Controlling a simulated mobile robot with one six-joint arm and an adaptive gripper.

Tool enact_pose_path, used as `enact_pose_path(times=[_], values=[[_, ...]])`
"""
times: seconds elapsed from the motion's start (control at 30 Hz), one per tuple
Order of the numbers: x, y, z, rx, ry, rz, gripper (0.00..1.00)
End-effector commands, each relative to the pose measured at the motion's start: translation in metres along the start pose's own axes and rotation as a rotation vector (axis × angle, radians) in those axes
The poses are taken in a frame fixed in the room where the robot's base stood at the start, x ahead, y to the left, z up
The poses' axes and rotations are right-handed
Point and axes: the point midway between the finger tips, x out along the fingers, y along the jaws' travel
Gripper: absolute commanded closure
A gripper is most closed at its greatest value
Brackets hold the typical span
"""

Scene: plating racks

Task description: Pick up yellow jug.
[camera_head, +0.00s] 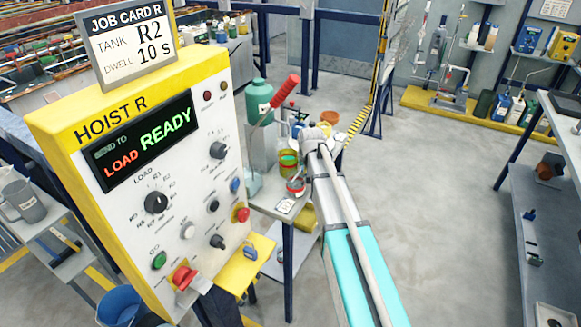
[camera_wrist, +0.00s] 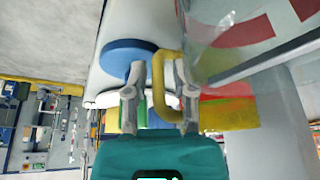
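In the wrist view a yellow loop handle (camera_wrist: 158,88), which looks like part of the yellow jug, lies between the two fingers of my gripper (camera_wrist: 157,78). The fingers stand apart, one on each side of the handle's straight bar; the right finger overlaps the loop. I cannot tell whether either finger touches it. The jug's body is not clearly made out. In the head view my gripper (camera_head: 309,138) is small at the end of my arm, over the containers on a small bench (camera_head: 268,206), and the jug cannot be told there.
A blue round lid (camera_wrist: 127,56) is close beyond the left finger. On the bench are a green bottle (camera_head: 258,100), a yellow-green beaker (camera_head: 289,158) and a red-marked beaker (camera_head: 296,187). The hoist panel (camera_head: 130,130) stands at left. Open floor (camera_head: 430,200) lies right.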

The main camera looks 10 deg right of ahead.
Motion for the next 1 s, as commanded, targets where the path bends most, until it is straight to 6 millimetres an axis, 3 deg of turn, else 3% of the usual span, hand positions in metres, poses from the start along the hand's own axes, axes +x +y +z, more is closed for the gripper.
enact_pose_path(times=[0.03,0.2,1.0], values=[[0.0,0.0,0.0,0.0,0.0,0.0,0.68],[0.0,0.0,0.0,0.0,0.0,0.0,1.0],[-0.0081,0.0,-0.0034,0.0,0.0,0.0,1.0]])
